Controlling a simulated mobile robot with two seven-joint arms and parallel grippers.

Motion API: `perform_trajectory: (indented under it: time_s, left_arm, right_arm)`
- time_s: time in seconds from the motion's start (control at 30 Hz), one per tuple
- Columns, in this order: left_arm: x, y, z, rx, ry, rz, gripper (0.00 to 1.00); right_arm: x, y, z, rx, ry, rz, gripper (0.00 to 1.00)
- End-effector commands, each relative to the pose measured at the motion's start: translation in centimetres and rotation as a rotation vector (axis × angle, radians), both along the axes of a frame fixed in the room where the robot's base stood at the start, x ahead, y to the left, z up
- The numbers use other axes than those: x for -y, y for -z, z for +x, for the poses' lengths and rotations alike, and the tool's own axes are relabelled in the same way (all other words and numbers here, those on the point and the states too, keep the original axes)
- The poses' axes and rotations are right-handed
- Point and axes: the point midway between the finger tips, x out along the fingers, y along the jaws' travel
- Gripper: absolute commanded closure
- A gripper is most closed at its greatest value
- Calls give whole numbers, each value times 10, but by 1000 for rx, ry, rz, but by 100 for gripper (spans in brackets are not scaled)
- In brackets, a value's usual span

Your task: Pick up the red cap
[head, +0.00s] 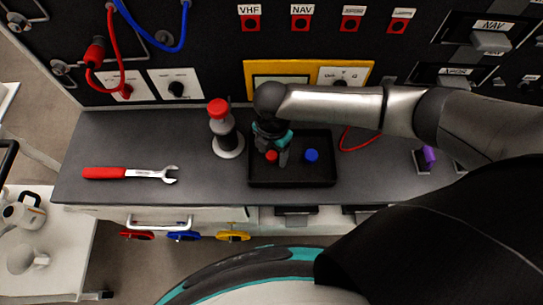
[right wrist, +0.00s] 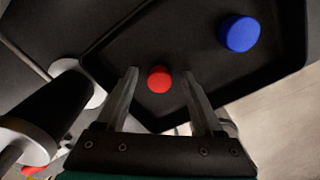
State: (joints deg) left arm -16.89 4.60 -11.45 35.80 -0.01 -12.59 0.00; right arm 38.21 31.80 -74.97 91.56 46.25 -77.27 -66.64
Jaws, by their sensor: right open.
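The red cap (head: 271,156) lies in a shallow black tray (head: 320,180) on the dark bench, in the tray's left half. My right gripper (head: 276,151) is open over the tray and points down at the cap. In the right wrist view the red cap (right wrist: 159,79) shows between the two open fingertips, with a gap on each side. The fingers do not appear to touch it; how far above it they are is hard to tell. My left gripper is not in view.
A blue cap (head: 311,155) lies in the tray right of the red one. A dark cylinder with a red top (head: 218,108) stands on a pale base close left of the tray. A red-handled wrench (head: 130,173) lies further left. A control panel rises behind the bench.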

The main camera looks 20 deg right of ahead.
Motion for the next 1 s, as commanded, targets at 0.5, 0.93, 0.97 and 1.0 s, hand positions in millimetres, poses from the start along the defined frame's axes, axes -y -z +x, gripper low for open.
perform_trajectory:
  time_s: [0.5,0.93,0.97,1.0]
  left_arm:
    - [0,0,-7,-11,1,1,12]
    - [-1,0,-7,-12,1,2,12]
    - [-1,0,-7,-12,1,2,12]
    - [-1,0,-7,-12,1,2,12]
  right_arm:
    - [0,0,0,0,0,0,66]
    - [0,0,0,0,0,0,100]
    - [0,0,0,0,0,0,100]
    - [0,0,0,0,0,0,100]
